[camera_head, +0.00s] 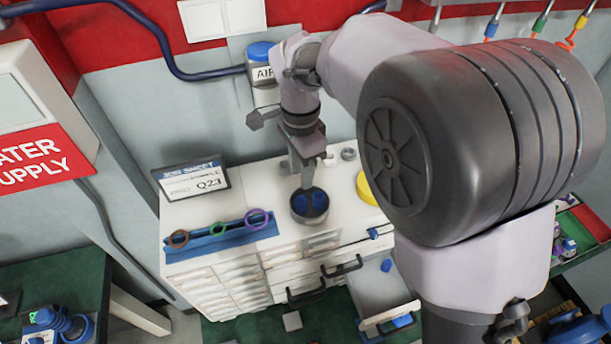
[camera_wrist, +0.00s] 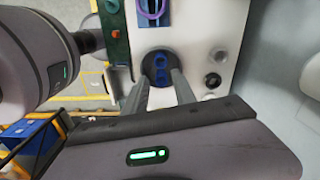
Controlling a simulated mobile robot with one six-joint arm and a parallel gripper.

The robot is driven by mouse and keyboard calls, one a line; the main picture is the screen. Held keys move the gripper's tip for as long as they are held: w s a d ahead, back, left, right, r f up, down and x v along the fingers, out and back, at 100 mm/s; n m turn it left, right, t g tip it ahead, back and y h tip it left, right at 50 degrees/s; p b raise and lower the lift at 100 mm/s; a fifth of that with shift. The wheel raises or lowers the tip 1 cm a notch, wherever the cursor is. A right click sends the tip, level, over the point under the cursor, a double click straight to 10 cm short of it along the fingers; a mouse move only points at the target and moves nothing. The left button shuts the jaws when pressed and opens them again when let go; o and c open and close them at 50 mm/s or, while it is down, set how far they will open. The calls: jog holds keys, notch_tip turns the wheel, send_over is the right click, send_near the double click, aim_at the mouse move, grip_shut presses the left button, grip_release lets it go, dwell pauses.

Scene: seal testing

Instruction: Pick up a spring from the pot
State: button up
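A dark round pot (camera_head: 311,220) stands on the white cabinet top, with blue pieces (camera_head: 311,202) inside that look like springs. In the wrist view the pot (camera_wrist: 158,53) lies ahead of the fingertips, with the blue pieces (camera_wrist: 160,70) at its centre. My gripper (camera_head: 306,183) points down at the pot's back rim in the head view. In the wrist view my gripper (camera_wrist: 160,80) has its two fingers apart, one on each side of the blue pieces, with nothing between them. I cannot tell how far the tips reach into the pot.
A blue rack (camera_head: 222,240) with brown, green and purple rings lies left of the pot. A yellow round thing (camera_head: 366,188) and small grey parts (camera_head: 348,154) are to the right. An open drawer (camera_head: 385,290) juts out in front.

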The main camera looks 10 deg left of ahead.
aim_at(302, 200)
notch_tip(302, 200, down, 12)
jog(key=shift+w+f+b, duration=0.1)
jog(key=shift+f+b, duration=0.1)
jog(key=shift+b, duration=0.95)
jog(key=shift+r, duration=0.1)
grip_shut()
